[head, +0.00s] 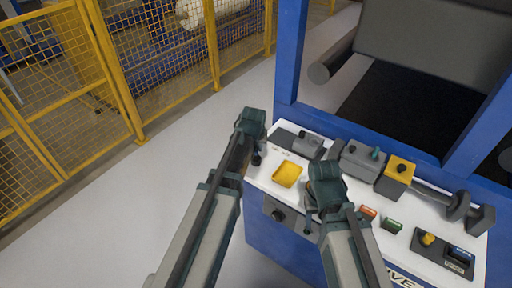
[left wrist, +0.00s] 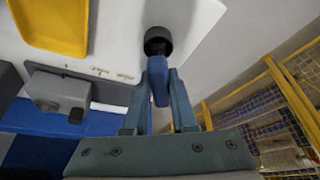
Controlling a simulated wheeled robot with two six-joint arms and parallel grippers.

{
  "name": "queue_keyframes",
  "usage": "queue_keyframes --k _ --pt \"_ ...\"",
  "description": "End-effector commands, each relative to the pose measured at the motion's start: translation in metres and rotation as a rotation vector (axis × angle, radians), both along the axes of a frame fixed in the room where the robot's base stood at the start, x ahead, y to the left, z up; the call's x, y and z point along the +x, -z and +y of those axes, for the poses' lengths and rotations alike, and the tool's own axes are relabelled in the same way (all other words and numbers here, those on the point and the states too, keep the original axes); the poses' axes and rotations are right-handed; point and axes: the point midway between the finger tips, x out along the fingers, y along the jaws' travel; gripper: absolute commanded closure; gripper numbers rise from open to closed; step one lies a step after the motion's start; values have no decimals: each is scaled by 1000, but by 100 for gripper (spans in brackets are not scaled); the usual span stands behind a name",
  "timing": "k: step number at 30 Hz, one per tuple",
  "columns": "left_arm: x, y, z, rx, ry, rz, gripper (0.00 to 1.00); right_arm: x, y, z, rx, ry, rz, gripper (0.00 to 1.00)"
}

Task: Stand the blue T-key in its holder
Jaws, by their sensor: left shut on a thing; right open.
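The blue T-key (left wrist: 158,78) is between the fingers of my left gripper (left wrist: 158,100) in the left wrist view. Its far end meets a dark round holder (left wrist: 158,38) on the white panel. I cannot tell how deep the key sits in it. In the head view my left gripper (head: 258,148) is at the panel's left edge, with the dark holder (head: 257,159) just below it; the key is mostly hidden there. My right gripper (head: 310,222) is open and empty at the panel's front edge, right of the yellow tray.
The white panel (head: 330,200) carries a yellow tray (head: 287,174), a grey block (head: 301,143), a yellow block (head: 400,168), a red button (head: 367,211) and a green button (head: 392,225). A blue machine frame (head: 292,60) rises behind. A yellow fence (head: 110,70) stands at left beyond clear floor.

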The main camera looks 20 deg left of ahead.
Motion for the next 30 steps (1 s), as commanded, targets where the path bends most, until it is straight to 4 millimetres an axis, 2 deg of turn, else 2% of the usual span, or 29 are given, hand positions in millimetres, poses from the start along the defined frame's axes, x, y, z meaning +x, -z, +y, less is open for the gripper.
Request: queue_keyframes --k 27,28,30 --pt "0 3 0 0 0 0 100 0 3 0 0 0 0 50" --pt "0 3 0 0 0 0 72 0 3 0 0 0 0 50" --pt "0 3 0 0 0 0 59 0 3 0 0 0 0 50"
